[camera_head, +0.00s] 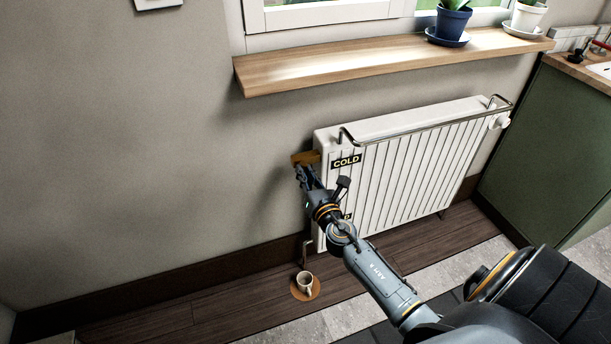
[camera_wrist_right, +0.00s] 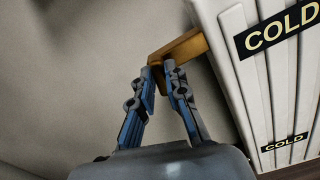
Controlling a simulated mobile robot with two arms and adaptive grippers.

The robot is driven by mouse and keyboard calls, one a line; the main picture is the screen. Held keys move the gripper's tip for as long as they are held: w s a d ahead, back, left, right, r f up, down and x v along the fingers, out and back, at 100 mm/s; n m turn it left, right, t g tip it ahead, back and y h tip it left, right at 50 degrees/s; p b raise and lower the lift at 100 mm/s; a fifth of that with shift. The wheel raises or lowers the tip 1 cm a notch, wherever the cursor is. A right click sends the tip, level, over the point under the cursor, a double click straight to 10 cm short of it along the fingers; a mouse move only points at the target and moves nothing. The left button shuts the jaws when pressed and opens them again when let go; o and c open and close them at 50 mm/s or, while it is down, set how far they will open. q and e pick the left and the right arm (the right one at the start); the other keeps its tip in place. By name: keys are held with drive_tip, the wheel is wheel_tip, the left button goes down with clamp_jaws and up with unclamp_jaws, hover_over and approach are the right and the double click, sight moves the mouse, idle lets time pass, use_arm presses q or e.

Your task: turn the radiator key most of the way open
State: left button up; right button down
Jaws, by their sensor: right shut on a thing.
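The radiator key (camera_head: 305,157) is a brass-brown piece at the upper left end of the white radiator (camera_head: 420,165). In the right wrist view the key (camera_wrist_right: 184,46) reaches out from the radiator's side and bends toward my fingertips. My right gripper (camera_head: 301,171) is at the key's outer end, and in the wrist view its fingertips (camera_wrist_right: 161,68) are shut on that end. The fingers hide part of the key. A black label reading COLD (camera_head: 346,161) is on the radiator's upper left, and a second, lower label is partly covered by my arm. My left gripper is not in view.
A wooden sill (camera_head: 370,60) with potted plants juts out above the radiator. A metal rail (camera_head: 430,122) runs along the radiator's front top.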

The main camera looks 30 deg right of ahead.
drive_tip(key=m+b, duration=0.1)
drive_tip(key=m, duration=0.2)
drive_tip(key=shift+d+f+m, duration=0.1)
drive_tip(key=shift+m, duration=0.3)
use_arm(q)
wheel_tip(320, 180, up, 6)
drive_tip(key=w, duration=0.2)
drive_tip(key=shift+b, duration=0.3)
use_arm(e)
drive_tip(key=shift+d+f+m, duration=0.1)
drive_tip(key=shift+m, duration=3.8)
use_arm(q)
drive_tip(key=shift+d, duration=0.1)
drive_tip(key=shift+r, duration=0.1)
use_arm(e)
drive_tip(key=c, duration=1.3)
unclamp_jaws()
drive_tip(key=shift+c, duration=0.2)
drive_tip(key=shift+s, duration=0.15)
